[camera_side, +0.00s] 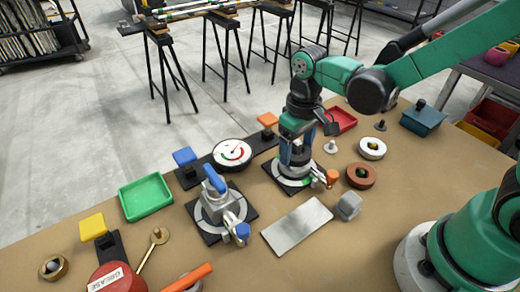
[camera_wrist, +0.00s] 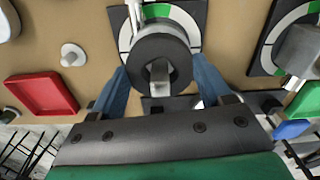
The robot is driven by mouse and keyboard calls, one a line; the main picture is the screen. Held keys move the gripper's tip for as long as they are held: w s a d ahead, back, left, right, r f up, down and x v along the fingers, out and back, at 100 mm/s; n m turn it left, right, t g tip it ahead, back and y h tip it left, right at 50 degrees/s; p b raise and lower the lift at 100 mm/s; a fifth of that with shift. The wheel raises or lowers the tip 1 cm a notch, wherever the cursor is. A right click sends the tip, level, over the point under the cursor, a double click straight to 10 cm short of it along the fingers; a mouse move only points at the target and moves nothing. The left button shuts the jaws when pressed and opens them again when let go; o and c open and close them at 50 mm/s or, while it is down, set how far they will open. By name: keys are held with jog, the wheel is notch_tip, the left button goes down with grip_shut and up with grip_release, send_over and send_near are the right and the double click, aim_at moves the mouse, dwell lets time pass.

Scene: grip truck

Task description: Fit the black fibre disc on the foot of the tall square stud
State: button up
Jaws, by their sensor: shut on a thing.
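The black fibre disc (camera_wrist: 158,46) sits between the two blue fingers of my gripper (camera_wrist: 161,68) in the wrist view. The grey square stud (camera_wrist: 158,78) shows through the disc's hole, so the disc appears to be around it; its height on the stud cannot be told. Behind it lies a round white and green plate (camera_wrist: 125,38) on a dark square base. In the side view my gripper (camera_side: 295,155) points down over this base (camera_side: 270,169), and the fingers and arm hide most of the disc and stud.
A second station with a blue handle (camera_side: 215,180) stands to the left, and a round gauge (camera_side: 232,153) behind. An orange knob (camera_side: 332,177) is close on the right. A brown ring (camera_side: 361,176), a white ring (camera_side: 372,148), a red tray (camera_side: 342,121) and a metal plate (camera_side: 297,226) lie around.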

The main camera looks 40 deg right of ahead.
aim_at(298, 142)
jog(key=shift+f, duration=0.65)
dwell(0.5)
jog(key=o, duration=1.2)
jog(key=shift+r, duration=3.75)
jog(key=s+d+r+m+t, duration=0.1)
jog(key=s+d+r+t, duration=0.2)
jog(key=t, duration=0.4)
jog(key=shift+s+d, duration=0.65)
jog(key=shift+d, duration=0.1)
